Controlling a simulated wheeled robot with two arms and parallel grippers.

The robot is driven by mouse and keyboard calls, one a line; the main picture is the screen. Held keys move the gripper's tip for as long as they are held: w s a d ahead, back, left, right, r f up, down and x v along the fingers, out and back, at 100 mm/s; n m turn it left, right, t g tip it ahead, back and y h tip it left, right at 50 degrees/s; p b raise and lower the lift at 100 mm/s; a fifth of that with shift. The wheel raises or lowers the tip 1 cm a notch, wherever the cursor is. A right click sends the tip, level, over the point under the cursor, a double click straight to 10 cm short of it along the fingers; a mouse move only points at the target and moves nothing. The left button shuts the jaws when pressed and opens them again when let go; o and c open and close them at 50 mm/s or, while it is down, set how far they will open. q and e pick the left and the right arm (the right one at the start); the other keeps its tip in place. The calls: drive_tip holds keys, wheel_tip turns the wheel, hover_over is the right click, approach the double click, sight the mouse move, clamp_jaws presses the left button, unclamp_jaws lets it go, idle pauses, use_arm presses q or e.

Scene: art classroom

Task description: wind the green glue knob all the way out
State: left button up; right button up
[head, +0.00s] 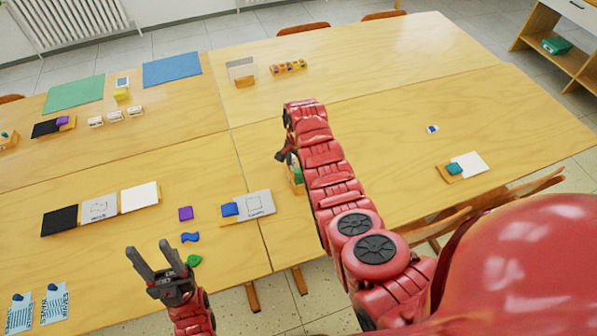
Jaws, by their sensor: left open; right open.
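My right arm reaches across the table, and its gripper (283,156) is at a small green part (298,174) on a wooden-coloured block (297,186). This may be the glue knob, but the arm covers most of it, so I cannot tell whether the fingers touch it. The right gripper is open. My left gripper (153,255) is open and empty at the near edge of the table, fingers pointing away from me. A small green piece (194,260) lies just right of it, apart from the fingers.
A blue piece (190,237), a purple block (186,213) and a grey card (260,203) with a blue block (229,209) lie between the arms. Black, grey and white panels (100,208) lie to the left. The far right table is mostly clear around a teal block (454,168).

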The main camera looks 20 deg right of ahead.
drive_tip(key=shift+n, duration=1)
drive_tip(key=c, duration=1.4)
drive_tip(key=shift+c, duration=0.2)
